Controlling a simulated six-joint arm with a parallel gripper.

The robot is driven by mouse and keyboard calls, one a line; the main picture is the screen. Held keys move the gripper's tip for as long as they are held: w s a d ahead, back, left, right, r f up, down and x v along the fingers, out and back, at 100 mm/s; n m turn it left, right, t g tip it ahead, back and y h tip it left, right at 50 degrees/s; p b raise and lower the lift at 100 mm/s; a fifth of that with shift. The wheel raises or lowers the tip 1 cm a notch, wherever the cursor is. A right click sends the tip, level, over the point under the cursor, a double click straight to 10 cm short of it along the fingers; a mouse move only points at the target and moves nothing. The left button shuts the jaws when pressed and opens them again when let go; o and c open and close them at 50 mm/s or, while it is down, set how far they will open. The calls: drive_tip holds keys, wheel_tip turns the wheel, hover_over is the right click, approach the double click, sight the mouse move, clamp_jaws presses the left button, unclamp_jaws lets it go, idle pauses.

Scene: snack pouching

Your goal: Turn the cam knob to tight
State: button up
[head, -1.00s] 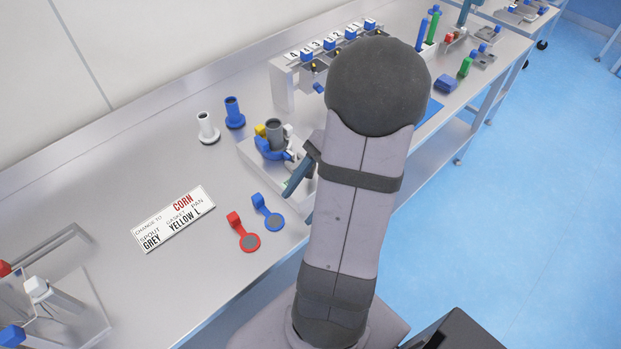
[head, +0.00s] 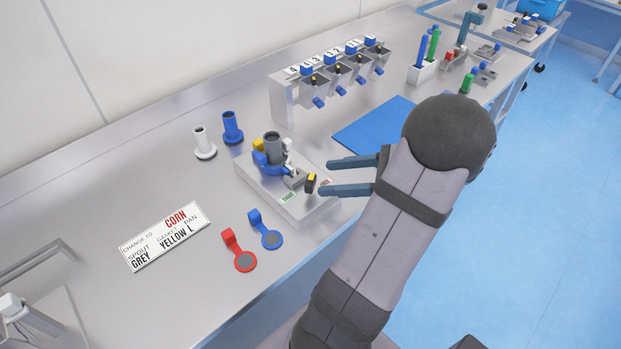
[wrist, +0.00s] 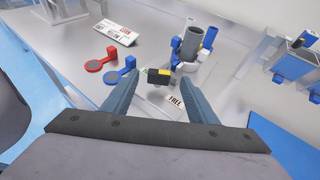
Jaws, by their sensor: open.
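The cam knob (head: 310,183) is a small black block with a yellow stripe. It stands at the near right end of the grey fixture block (head: 262,180), between a green label (head: 287,197) and a label that reads FREE in the wrist view (wrist: 176,102). My gripper (head: 325,177) is open and empty, its two blue-grey fingers reaching from the right toward the knob. In the wrist view the knob (wrist: 158,76) appears between the fingertips; I cannot tell whether they touch it. A grey spout (head: 273,148) stands upright in a blue clamp (head: 268,163) on the fixture.
A red gasket (head: 242,255) and a blue gasket (head: 267,233) lie to the near left, beside a changeover sign (head: 165,236). A white spout (head: 203,143) and a blue spout (head: 232,128) stand behind. A blue mat (head: 373,125) and dispenser rack (head: 280,100) lie beyond.

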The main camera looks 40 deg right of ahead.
sight(312, 180)
drive_tip(key=shift+p+x, duration=0.5)
drive_tip(key=shift+x, duration=2.7)
drive_tip(key=shift+c, duration=0.7)
drive_tip(key=c, duration=0.9)
